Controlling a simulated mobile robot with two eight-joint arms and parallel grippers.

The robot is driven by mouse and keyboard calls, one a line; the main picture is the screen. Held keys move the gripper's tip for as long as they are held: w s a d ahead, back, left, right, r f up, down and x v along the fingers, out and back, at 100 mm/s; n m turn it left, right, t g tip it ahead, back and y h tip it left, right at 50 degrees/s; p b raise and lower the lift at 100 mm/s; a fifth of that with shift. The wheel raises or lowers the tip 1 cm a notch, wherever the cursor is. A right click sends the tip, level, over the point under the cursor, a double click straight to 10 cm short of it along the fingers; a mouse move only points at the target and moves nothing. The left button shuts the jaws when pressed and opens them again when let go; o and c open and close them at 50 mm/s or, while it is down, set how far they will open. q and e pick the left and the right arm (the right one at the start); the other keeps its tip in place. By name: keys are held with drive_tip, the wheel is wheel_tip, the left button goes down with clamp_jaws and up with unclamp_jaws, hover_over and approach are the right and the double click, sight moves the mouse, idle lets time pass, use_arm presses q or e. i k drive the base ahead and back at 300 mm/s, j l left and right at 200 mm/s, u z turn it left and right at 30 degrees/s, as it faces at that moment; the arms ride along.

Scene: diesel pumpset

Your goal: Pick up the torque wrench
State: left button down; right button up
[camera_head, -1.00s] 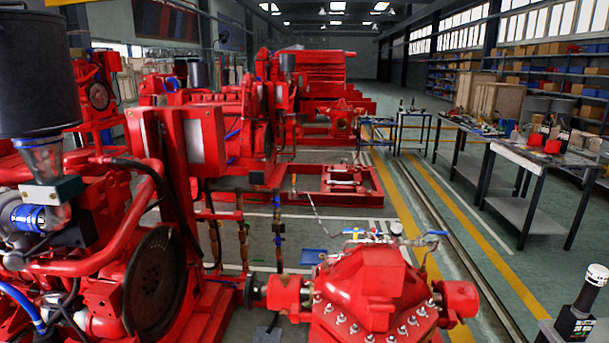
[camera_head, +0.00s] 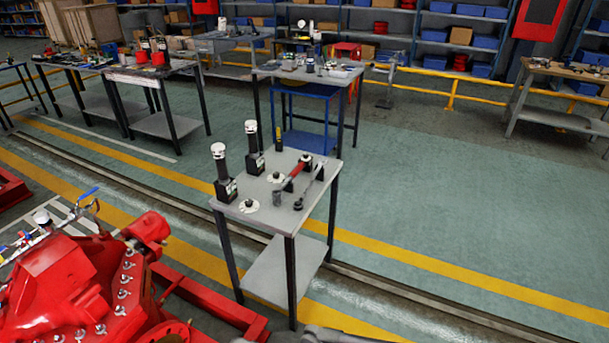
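A small grey table (camera_head: 258,222) with dark legs stands near the middle of the head view. On its top, toward the right, lies a tool with a red section and dark ends (camera_head: 294,174). Close to its right is a long thin dark tool (camera_head: 313,184). Either could be the torque wrench; I cannot tell which at this size. Neither of my grippers is in view. A grey shape at the bottom edge may be part of my arm.
Two black devices with white tops (camera_head: 223,173) stand at the table's left and back. A red pump (camera_head: 70,280) fills the lower left. Clear green floor (camera_head: 440,190) lies to the right. Workbenches (camera_head: 150,72) and shelves stand behind.

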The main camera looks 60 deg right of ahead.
sight(276, 193)
drive_tip(key=z, duration=2.15)
drive_tip(key=u, duration=0.7)
drive_tip(key=i+j+u, duration=0.1)
drive_tip(key=j+u, duration=0.35)
drive_tip(key=i+j+u, duration=0.15)
drive_tip(key=u, duration=0.35)
drive_tip(key=i+j, duration=0.25)
drive_tip(key=z, duration=2.05)
drive_tip(key=i+z, duration=0.2)
drive_tip(key=i+l, duration=0.05)
drive_tip(key=i, duration=0.05)
